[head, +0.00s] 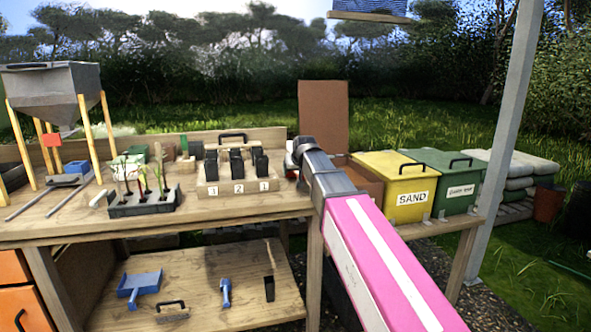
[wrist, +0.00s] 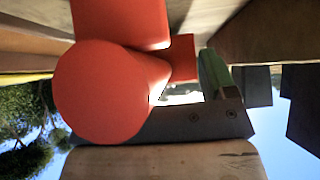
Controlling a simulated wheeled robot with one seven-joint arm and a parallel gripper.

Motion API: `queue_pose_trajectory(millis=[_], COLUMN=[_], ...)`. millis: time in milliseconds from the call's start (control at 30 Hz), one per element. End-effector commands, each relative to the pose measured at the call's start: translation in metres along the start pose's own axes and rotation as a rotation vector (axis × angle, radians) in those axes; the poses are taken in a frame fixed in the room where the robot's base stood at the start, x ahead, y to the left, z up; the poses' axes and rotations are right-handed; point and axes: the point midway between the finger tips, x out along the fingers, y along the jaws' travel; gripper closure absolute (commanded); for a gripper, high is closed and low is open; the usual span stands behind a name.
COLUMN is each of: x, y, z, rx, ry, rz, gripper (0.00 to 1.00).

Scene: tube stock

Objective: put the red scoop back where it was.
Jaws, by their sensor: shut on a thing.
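The red scoop (wrist: 100,92) fills the left and middle of the wrist view, very close to the camera. I see a round red end and red parts behind it; its whole shape is cut off. My gripper (head: 298,152) is shut on the scoop. In the head view it is at the right end of the bench top, right of the block with numbers (head: 238,187). The scoop cannot be made out in the head view, where my pink arm and grey wrist cover that area. I cannot tell whether the scoop touches the bench.
A seedling tray (head: 145,207) and a grey hopper (head: 52,88) stand on the left of the bench (head: 200,222). A yellow sand bin (head: 395,188) and a green bin (head: 447,182) stand right of my arm. Blue tools, including a blue scoop (head: 140,285), lie on the lower shelf.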

Motion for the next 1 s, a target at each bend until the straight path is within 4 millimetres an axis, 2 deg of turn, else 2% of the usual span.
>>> queue_pose_trajectory(millis=[833,867,900,933,1000], x=[0.0082,0.0082,0.0081,0.0081,0.0081], y=[-0.0001,0.0000,0.0000,0.0000,0.0000], z=[0.0083,0.0082,0.0080,0.0080,0.0080], rx=[0.000,0.000,0.000,0.000,0.000], ry=[-0.001,0.000,0.000,0.000,0.000], rz=[0.000,0.000,0.000,0.000,0.000], gripper=[0.53,0.16,0.03,0.00,0.00])
